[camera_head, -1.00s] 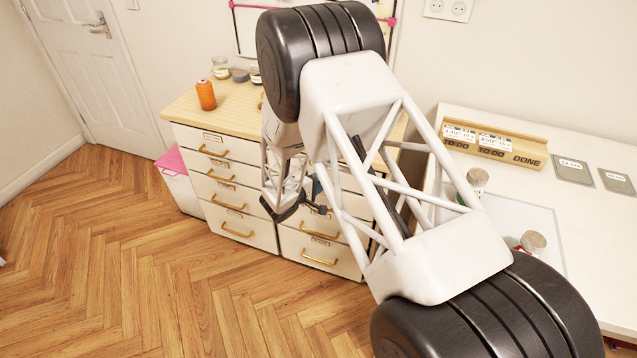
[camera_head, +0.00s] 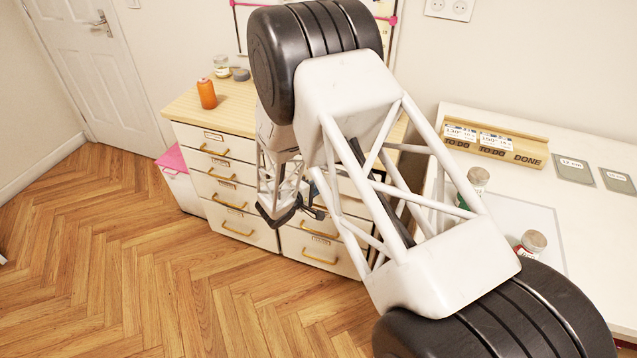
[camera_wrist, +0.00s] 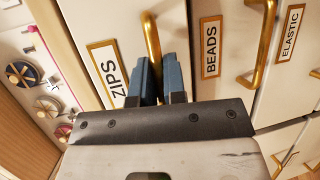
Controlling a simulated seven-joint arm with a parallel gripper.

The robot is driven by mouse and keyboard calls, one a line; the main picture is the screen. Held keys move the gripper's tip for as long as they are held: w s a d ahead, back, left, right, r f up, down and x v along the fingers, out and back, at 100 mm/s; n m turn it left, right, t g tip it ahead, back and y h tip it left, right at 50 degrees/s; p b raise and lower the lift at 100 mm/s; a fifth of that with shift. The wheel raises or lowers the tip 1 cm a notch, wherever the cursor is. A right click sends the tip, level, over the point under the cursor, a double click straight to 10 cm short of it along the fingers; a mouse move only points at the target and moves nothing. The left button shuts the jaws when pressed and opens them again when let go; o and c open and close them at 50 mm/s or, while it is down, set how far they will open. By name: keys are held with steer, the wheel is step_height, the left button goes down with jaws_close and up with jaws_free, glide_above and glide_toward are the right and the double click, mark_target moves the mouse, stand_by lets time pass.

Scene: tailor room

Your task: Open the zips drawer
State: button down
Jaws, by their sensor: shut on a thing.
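The zips drawer (camera_wrist: 84,28) has a white front with a brass-framed ZIPS label (camera_wrist: 113,75). In the wrist view it appears pulled out, with round rolls (camera_wrist: 48,107) showing past its front edge, inside it. My gripper (camera_wrist: 158,65) has its two blue fingers shut on the brass handle (camera_wrist: 151,35) of this drawer. In the head view my gripper (camera_head: 312,208) is in front of the right column of drawers. My arm hides the zips drawer's front there.
A white table (camera_head: 590,215) stands at right. Wooden floor (camera_head: 150,270) in front is clear.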

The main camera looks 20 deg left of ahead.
steer(key=s, duration=2.3)
steer(key=shift+s, duration=0.35)
steer(key=c, duration=1.2)
jaws_free()
steer(key=shift+s, duration=0.15)
steer(key=v, duration=0.7)
steer(key=shift+s+a, duration=0.15)
steer(key=shift+s, duration=0.05)
steer(key=shift+r, duration=0.1)
